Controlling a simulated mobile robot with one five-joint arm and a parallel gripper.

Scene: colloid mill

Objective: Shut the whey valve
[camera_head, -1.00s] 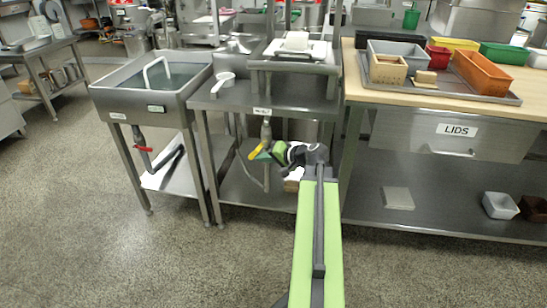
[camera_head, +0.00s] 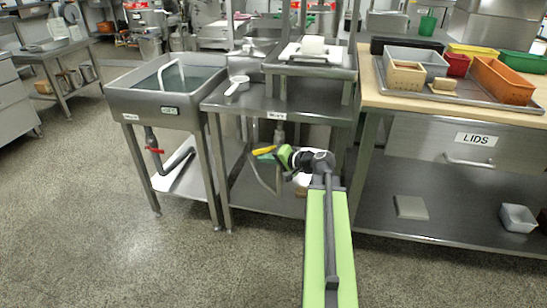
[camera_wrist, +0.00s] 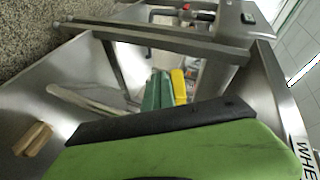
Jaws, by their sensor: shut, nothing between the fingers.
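The whey valve sits on a pipe under the steel table with the WHEY label (camera_head: 277,115). Its yellow lever (camera_head: 263,150) lies nearly level, pointing left, in the head view. My gripper (camera_head: 264,157) is shut, with its teal fingers right beside the lever. In the wrist view the shut fingers (camera_wrist: 158,92) stand just left of the yellow lever (camera_wrist: 179,86), very close. I cannot tell whether they touch it. The valve body is partly hidden by my gripper and wrist.
A sink (camera_head: 165,92) at left has a red-handled valve (camera_head: 154,151) below it. A hose and lower shelf (camera_head: 245,195) lie under the whey table. A LIDS drawer table (camera_head: 475,139) stands at right. Table legs flank my arm; the floor at front left is free.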

